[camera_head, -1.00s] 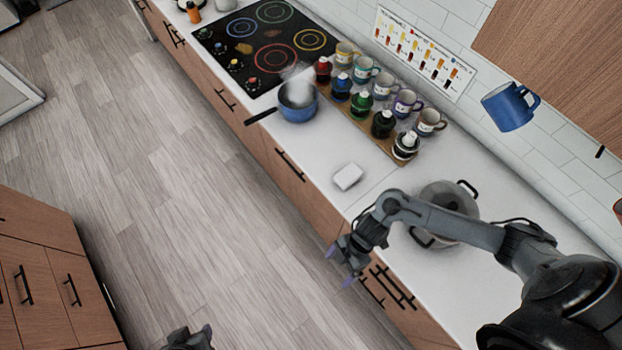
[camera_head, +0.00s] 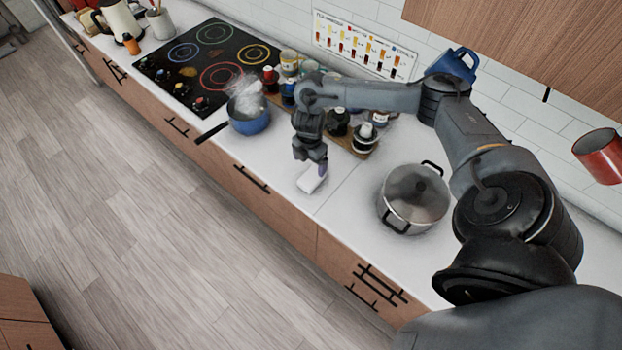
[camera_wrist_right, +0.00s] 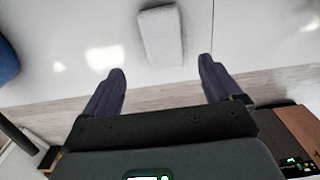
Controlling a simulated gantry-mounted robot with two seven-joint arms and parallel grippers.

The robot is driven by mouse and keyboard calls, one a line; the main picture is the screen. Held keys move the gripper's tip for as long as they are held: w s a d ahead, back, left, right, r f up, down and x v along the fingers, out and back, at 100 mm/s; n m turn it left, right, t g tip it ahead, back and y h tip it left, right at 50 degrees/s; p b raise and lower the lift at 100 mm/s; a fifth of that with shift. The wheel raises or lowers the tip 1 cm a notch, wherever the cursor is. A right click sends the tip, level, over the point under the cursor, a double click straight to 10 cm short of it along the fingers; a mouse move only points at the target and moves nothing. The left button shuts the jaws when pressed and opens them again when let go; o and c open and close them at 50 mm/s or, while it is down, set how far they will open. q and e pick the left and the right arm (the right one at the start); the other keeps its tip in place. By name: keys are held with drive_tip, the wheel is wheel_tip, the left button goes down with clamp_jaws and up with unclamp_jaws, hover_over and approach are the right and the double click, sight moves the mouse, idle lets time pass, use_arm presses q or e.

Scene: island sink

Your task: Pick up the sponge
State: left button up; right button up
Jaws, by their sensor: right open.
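The sponge (camera_head: 311,180) is a small white block lying on the white counter, between the blue pan and the steel pot. My right gripper (camera_head: 310,165) is directly above it in the head view and hides part of it. In the right wrist view the sponge (camera_wrist_right: 161,37) lies flat beyond the two fingertips, roughly centred between them. The fingers of my right gripper (camera_wrist_right: 162,73) are spread wide with nothing between them. My left gripper is in none of the current views.
A blue pan (camera_head: 249,121) with steam stands left of my right gripper. A lidded steel pot (camera_head: 414,197) stands to the right. Bottles and mugs stand on a wooden board (camera_head: 353,150) behind. The counter between the sponge and the pot is clear.

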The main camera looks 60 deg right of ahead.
sight(312, 175)
wheel_tip(312, 175, down, 4)
drive_tip(key=shift+s+r, duration=0.1)
drive_tip(key=shift+r, duration=0.05)
drive_tip(key=shift+s+d+f+p, duration=0.1)
drive_tip(key=shift+f+p, duration=0.05)
drive_tip(key=shift+f, duration=1.2)
drive_tip(key=shift+s+d+f+p, duration=0.1)
drive_tip(key=shift+f+p, duration=0.05)
drive_tip(key=shift+f, duration=1.2)
drive_tip(key=c, duration=1)
drive_tip(key=shift+r, duration=0.1)
wheel_tip(312, 175, up, 10)
drive_tip(key=shift+f, duration=0.1)
